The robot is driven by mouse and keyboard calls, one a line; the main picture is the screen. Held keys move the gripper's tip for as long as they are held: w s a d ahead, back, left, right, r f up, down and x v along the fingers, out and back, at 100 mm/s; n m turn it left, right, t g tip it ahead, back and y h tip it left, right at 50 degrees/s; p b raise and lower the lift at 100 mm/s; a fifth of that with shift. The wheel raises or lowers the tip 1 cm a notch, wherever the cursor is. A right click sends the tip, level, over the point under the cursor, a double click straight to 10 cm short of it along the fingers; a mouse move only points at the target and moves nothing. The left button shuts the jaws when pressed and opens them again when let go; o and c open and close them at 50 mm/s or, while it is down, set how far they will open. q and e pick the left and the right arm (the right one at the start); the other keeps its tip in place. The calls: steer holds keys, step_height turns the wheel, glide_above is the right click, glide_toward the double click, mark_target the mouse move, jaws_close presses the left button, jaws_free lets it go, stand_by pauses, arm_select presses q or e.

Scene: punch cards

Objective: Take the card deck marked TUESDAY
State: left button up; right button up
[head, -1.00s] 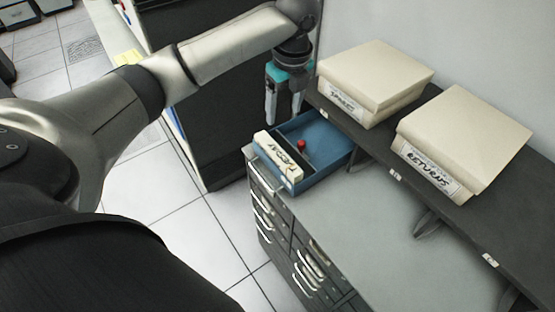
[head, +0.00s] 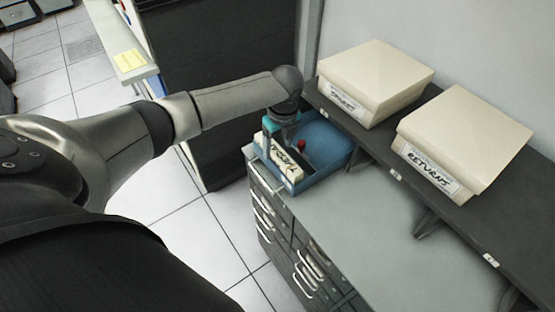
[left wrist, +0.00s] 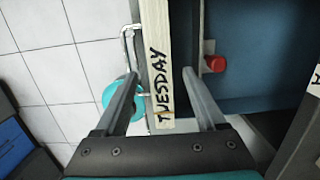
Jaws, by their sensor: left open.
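The card deck marked TUESDAY (head: 282,166) is a long cream block standing on edge along the left side of a blue tray (head: 328,142). In the left wrist view the deck (left wrist: 158,35) shows its dark lettering clearly. My left gripper (head: 283,146) is over the deck, pointing down. In the left wrist view its open fingers (left wrist: 159,76) lie one on each side of the deck, with a gap showing beside it. I cannot tell how far down they reach. The gripper hides part of the deck in the head view. My right gripper is not in view.
A red knob (head: 301,145) stands in the tray close to the deck. The tray sits on a grey drawer cabinet (head: 345,225), clear in front. A dark shelf (head: 385,150) behind holds two cream boxes, one marked RETURNS (head: 465,135).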

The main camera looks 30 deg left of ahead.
arm_select(q)
steer(key=shift+f, duration=0.3)
steer(key=shift+c, duration=0.4)
jaws_close()
steer(key=shift+w+r, duration=0.1)
stand_by(0.7)
